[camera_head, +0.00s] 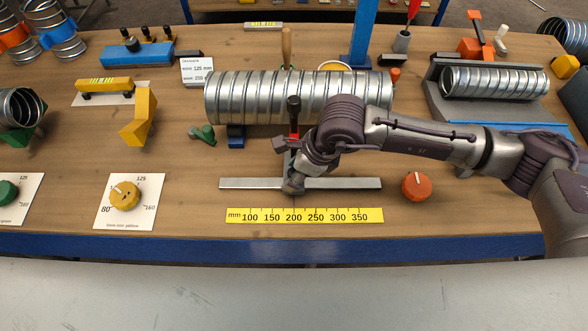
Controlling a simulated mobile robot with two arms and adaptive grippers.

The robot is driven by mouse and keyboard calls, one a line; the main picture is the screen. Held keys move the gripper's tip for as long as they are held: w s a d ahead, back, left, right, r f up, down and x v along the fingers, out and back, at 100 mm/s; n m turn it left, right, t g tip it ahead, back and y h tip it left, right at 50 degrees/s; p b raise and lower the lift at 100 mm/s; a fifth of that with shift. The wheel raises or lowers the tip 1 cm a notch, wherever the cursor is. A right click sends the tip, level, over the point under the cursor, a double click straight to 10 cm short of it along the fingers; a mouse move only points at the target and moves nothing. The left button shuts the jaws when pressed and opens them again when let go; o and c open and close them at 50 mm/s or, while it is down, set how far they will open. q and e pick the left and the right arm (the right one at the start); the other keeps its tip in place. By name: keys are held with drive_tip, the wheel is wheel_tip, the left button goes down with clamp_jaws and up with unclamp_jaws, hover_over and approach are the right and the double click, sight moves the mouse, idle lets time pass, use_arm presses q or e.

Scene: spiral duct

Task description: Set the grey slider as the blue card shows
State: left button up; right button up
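A flat grey rail (345,184) lies near the table's front, behind a yellow mm scale (305,215) marked 100 to 350. My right gripper (293,183) points down at the middle of the rail, about above the 200 mark. It covers the spot where a grey slider could be, so I cannot tell the slider's exact outline or whether the fingers touch it. The finger opening is too small and hidden to read. A white card (197,70) with "125 mm" and "200" stands at the back left; I cannot make out a blue card. My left gripper is not in view.
A large spiral duct (240,97) lies behind my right gripper, with a black and red handle (294,115) in front of it. A red knob (416,186) is right of the rail. A yellow knob (125,195) on a dial card is at left.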

clamp_jaws()
drive_tip(key=shift+d+f, duration=0.1)
drive_tip(key=shift+d, duration=0.3)
drive_tip(key=d+b, duration=0.2)
drive_tip(key=d, duration=0.2)
drive_tip(key=shift+d, duration=0.25)
drive_tip(key=shift+o, duration=1.3)
unclamp_jaws()
drive_tip(key=shift+a, duration=0.15)
